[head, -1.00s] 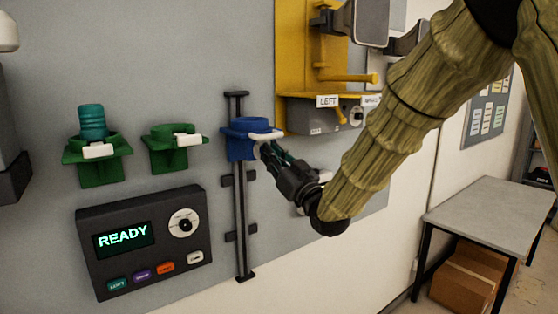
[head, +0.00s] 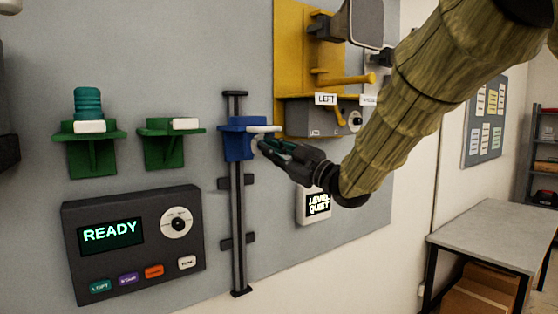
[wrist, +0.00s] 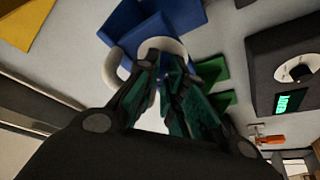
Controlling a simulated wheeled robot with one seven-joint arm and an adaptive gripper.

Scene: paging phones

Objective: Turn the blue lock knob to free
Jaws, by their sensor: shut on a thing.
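The blue bracket (head: 240,142) sits on a dark vertical rail, with a white catch (head: 264,129) across its top. A pale round lock knob (head: 256,145) is at its front right, mostly covered by my fingertips. My gripper (head: 262,147) comes in from the right, nearly level, and is shut on this knob. In the wrist view the fingers (wrist: 162,85) close at the pale rounded knob (wrist: 160,47) below the blue bracket (wrist: 150,25). Any marking for lock or free cannot be read.
Two green cradles (head: 92,150) are left of the rail, one holding a teal cylinder (head: 88,103). A dark READY panel (head: 135,245) is below them. A grey table (head: 490,229) stands right.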

